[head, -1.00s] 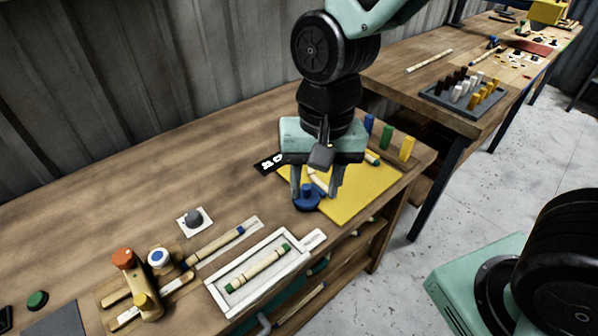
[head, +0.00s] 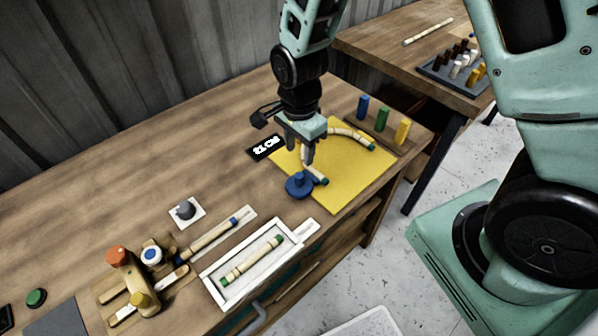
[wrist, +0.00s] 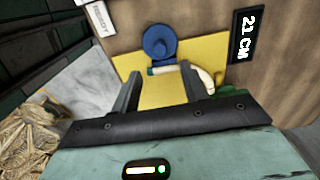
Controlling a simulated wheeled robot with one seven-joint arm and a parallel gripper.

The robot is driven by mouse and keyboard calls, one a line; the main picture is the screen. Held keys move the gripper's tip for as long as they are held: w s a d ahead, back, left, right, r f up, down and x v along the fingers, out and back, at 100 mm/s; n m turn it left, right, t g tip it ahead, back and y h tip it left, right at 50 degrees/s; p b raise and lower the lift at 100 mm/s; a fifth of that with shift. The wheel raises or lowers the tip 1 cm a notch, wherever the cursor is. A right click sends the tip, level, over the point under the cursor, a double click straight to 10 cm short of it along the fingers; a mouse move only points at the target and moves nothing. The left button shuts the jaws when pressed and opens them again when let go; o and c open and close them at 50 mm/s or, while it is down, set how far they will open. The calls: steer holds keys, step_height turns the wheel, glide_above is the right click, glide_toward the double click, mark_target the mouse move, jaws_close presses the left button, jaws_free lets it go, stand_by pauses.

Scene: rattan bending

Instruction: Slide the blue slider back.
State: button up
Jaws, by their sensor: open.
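On the wooden fixture (head: 125,290) at the lower left of the head view, a blue knob on a white disc (head: 151,254) stands beside an orange-topped post (head: 117,257) and a yellow knob (head: 139,299). A separate blue round piece with a raised knob (head: 298,186) lies at the left edge of the yellow mat (head: 345,190); it also shows in the wrist view (wrist: 159,43). I cannot tell which blue part is the slider. My gripper (head: 299,152) is open and apparently empty above the mat, near the blue round piece. A bent rattan piece (wrist: 197,77) shows between and beyond its fingers.
A white tray (head: 208,281) holds a green-ended rattan stick. A "21 CM" display (head: 266,148) lies beside the mat. Blue, green and yellow pegs (head: 381,118) stand at the right edge. The left-back tabletop is clear.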

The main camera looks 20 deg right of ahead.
mark_target(299, 175)
step_height(299, 175, down, 10)
steer(key=shift+r+p, duration=0.15)
steer(key=shift+p, duration=0.7)
